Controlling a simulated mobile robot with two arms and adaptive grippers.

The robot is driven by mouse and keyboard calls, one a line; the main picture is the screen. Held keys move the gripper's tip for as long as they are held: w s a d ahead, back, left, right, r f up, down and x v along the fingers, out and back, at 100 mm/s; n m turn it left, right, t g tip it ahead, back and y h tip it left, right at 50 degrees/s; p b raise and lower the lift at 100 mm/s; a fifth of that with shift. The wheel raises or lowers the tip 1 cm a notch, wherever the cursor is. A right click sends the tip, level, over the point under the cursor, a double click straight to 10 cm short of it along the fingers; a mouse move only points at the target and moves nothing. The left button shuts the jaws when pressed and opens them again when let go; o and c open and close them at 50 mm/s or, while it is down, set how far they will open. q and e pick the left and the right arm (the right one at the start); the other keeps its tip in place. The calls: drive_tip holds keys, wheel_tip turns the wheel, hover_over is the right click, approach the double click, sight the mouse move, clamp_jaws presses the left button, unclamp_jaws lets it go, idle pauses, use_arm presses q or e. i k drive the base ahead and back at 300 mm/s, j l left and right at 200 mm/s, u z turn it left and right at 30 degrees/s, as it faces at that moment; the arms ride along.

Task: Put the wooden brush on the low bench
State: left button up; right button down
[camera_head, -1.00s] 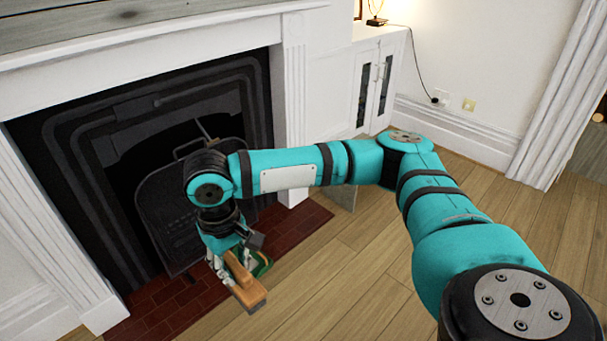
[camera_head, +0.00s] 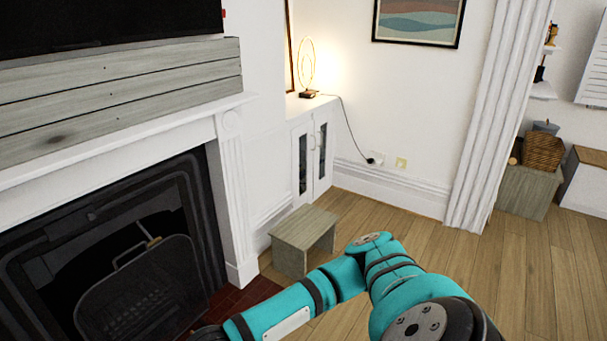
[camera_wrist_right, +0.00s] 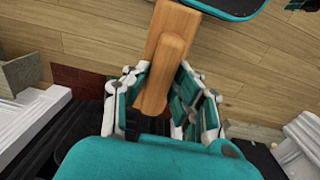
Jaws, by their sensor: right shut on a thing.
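The wooden brush (camera_wrist_right: 165,55) shows in the right wrist view as an orange-brown block with a raised handle. My right gripper (camera_wrist_right: 160,85) is shut on it, with a finger on each side. Wooden floor lies below it. The low bench (camera_head: 305,228) is a small grey-wood bench in the head view, standing on the floor right of the fireplace. Its top is bare. My right arm crosses the lower part of the head view, and its gripper is below the picture edge there. My left gripper is in neither current view.
The fireplace (camera_head: 232,200) with its dark fire screen (camera_head: 140,295) stands left of the bench. A white cabinet (camera_head: 312,150) with a lit lamp (camera_head: 308,75) is behind the bench. Open wooden floor (camera_head: 440,260) lies to the right. A basket (camera_head: 543,152) sits at the far right.

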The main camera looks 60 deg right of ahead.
sight(291, 235)
drive_tip(key=i+l+u, duration=0.1)
drive_tip(key=l, duration=1.05)
drive_tip(key=i+l+u, duration=0.15)
drive_tip(key=i+l, duration=0.15)
drive_tip(key=l, duration=0.9)
drive_tip(key=i+l+u, duration=0.1)
drive_tip(key=l, duration=1.1)
drive_tip(key=l+u, duration=0.15)
drive_tip(key=l, duration=1.05)
